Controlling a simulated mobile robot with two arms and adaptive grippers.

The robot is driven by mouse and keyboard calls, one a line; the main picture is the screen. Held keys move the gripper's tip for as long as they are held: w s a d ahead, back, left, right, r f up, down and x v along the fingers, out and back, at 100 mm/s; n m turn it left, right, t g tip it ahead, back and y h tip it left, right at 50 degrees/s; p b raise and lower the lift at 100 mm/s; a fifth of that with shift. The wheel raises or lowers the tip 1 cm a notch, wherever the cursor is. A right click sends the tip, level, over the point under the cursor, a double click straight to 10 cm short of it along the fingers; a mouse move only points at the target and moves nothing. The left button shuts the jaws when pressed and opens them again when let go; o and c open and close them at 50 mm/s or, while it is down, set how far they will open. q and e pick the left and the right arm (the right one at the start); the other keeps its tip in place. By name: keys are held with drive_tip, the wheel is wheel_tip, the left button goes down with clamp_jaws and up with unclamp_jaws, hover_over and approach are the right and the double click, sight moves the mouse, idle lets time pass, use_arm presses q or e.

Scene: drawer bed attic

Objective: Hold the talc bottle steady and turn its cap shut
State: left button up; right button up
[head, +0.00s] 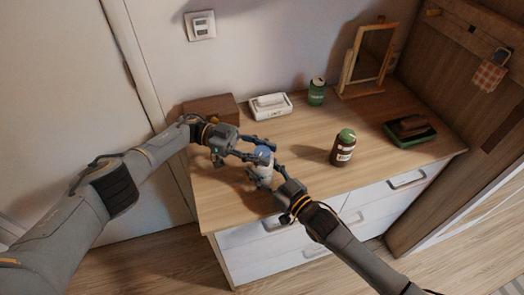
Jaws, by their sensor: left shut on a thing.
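The talc bottle (262,176), white with a blue-grey cap (263,153), stands near the front left of the dresser top. The cap is on its top; whether it is tight cannot be told. My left gripper (258,154) is shut on the bottle near its top, its fingers on either side. I cannot tell whether they touch the cap or the body just under it. My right gripper (275,178) is close to the bottle's right side, from the front. Its fingers are partly hidden, so its opening and any contact are unclear.
The dresser top (305,145) also holds a brown bottle with green cap (343,148), a green tray (411,132) with a brown thing, a green can (317,92), a white box (270,105), a brown box (212,108) and a mirror (369,55). The front right is clear.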

sight(262, 151)
use_arm(q)
drive_tip(key=shift+f+g, duration=0.1)
drive_tip(key=shift+g, duration=0.3)
drive_tip(key=o, duration=1.2)
wheel_tip(262, 151, up, 10)
drive_tip(key=shift+r, duration=0.1)
